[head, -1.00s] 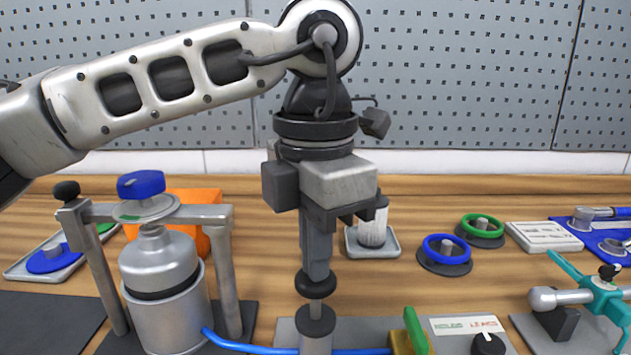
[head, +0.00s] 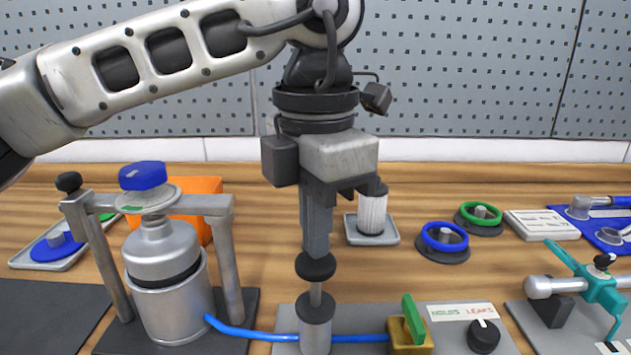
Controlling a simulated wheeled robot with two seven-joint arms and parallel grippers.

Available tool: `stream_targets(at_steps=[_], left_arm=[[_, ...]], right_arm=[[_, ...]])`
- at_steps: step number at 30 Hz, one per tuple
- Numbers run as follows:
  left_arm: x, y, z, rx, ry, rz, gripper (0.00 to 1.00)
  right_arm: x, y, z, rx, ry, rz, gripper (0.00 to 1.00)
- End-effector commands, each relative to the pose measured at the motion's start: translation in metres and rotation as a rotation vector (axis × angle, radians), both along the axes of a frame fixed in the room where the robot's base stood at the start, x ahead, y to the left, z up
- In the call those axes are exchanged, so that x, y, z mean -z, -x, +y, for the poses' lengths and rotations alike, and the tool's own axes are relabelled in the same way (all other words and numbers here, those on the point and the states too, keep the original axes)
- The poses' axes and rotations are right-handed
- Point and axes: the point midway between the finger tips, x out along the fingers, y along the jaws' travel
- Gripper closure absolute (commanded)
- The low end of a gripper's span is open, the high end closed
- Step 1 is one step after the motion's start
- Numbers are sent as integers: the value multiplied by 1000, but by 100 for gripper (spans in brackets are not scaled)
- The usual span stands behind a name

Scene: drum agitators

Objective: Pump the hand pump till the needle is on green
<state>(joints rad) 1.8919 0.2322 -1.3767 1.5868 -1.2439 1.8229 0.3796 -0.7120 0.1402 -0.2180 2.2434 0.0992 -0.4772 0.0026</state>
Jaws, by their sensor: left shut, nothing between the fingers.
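The hand pump (head: 315,335) stands upright at the bottom middle of the head view. It has a grey cylinder with a dark collar, a short rod and a round black knob (head: 315,267) on top. My left gripper (head: 316,250) points straight down with its fingers shut and empty. Its fingertips are at the top of the knob, seemingly touching it. A short length of rod shows between knob and collar. A blue hose (head: 250,333) runs from the pump to a metal vessel (head: 170,300) in a frame at left. No gauge or needle can be made out. My right gripper is out of view.
Right of the pump are a brass valve with a green lever (head: 414,318) and a panel with a black dial (head: 484,334). Blue (head: 445,242) and green (head: 480,214) rings stand behind. A teal clamp (head: 600,290) is at right. Open wood lies between.

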Motion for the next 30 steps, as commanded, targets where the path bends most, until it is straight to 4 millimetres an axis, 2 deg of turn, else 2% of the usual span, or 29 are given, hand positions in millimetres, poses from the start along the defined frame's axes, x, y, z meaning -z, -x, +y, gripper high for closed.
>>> stream_targets(at_steps=[1, 23, 30], left_arm=[[6, 0, 0, 0, 0, 0, 100], [52, 0, 0, 0, -2, 4, 100], [41, 0, 0, 0, -2, 4, 100]], right_arm=[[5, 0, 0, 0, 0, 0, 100], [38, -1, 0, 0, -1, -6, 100], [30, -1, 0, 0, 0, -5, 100]])
